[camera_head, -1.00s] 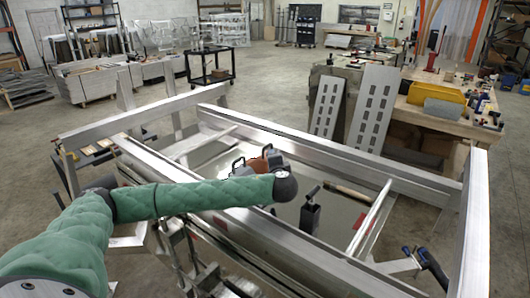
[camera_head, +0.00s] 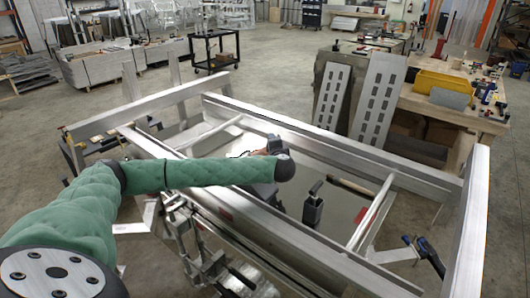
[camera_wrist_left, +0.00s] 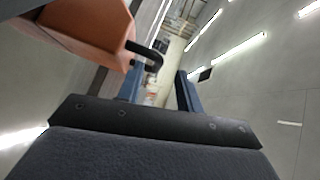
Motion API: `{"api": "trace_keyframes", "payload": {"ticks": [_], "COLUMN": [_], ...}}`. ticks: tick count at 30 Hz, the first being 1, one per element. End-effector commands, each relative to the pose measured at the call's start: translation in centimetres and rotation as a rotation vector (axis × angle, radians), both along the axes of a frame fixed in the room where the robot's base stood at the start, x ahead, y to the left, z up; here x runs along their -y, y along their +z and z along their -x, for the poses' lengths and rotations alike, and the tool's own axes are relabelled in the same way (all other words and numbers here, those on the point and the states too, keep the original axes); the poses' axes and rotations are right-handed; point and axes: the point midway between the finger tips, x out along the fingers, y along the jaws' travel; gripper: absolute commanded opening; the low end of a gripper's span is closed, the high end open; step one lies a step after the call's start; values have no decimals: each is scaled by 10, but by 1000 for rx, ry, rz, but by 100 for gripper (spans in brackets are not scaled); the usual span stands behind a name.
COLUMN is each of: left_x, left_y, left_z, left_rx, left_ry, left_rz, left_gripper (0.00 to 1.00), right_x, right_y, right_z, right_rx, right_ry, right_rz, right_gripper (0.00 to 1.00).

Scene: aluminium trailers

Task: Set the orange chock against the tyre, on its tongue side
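The orange chock (camera_wrist_left: 85,28) fills the upper left of the left wrist view, and its black bent handle (camera_wrist_left: 148,52) reaches towards the space between my fingertips. My left gripper (camera_wrist_left: 160,82) is open, with two blue fingers apart. I cannot tell whether the handle lies between them. In the head view my left arm reaches over the aluminium trailer frame; its gripper (camera_head: 272,145) is mostly hidden behind the wrist, with a small orange patch (camera_head: 258,152) beside it. I cannot make out a tyre. My right gripper is in neither view.
Long aluminium rails (camera_head: 340,150) frame the space below my arm. A dark upright post (camera_head: 312,205) stands inside the frame. Two slotted plates (camera_head: 378,98) lean on a workbench (camera_head: 450,112) at the right. A blue clamp (camera_head: 425,255) is at the lower right. Floor behind the frame is open.

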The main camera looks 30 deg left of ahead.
Motion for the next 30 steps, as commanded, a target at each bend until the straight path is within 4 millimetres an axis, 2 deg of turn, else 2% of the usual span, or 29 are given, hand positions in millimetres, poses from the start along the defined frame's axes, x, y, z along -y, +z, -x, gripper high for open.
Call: {"api": "trace_keyframes", "payload": {"ticks": [1,4,16,21,22,30], "left_x": [-4,-11,-15,-15,-15,-15], "left_y": [4,0,-4,-4,-4,-4], "left_z": [-4,-12,-18,-17,-17,-17], "left_rx": [-1,-1,0,0,0,-1], "left_ry": [2,2,0,0,0,0], "left_rz": [-1,-1,0,0,0,1], "left_gripper": [36,36,36,3,0,0], "right_x": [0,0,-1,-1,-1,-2], "right_y": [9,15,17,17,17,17], "right_z": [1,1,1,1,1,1], "right_rx": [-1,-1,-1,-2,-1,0], "right_ry": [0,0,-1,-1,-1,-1], "right_rz": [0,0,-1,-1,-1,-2], "right_gripper": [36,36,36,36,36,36]}}
